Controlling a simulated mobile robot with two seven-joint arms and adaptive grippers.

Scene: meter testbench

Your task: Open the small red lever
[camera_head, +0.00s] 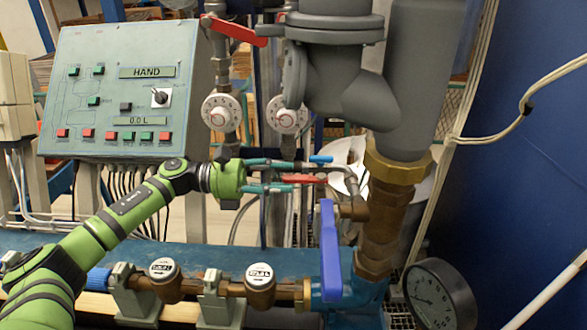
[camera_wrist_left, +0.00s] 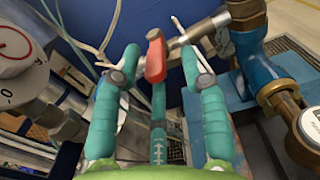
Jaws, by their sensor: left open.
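In the left wrist view, the red lever (camera_wrist_left: 155,56) stands between the two open fingertips (camera_wrist_left: 159,64), with a visible gap on the right side. The gap on the left side is narrow, and I cannot tell whether that finger touches it. My right gripper is not in view.
A small blue lever (camera_head: 321,158) sits just above the red one. A large blue lever (camera_head: 331,248) hangs below right. A bigger red lever (camera_head: 234,29) is higher up, near dial meters (camera_head: 221,112). A control panel (camera_head: 122,88) stands at left, a pressure gauge (camera_head: 437,296) at lower right.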

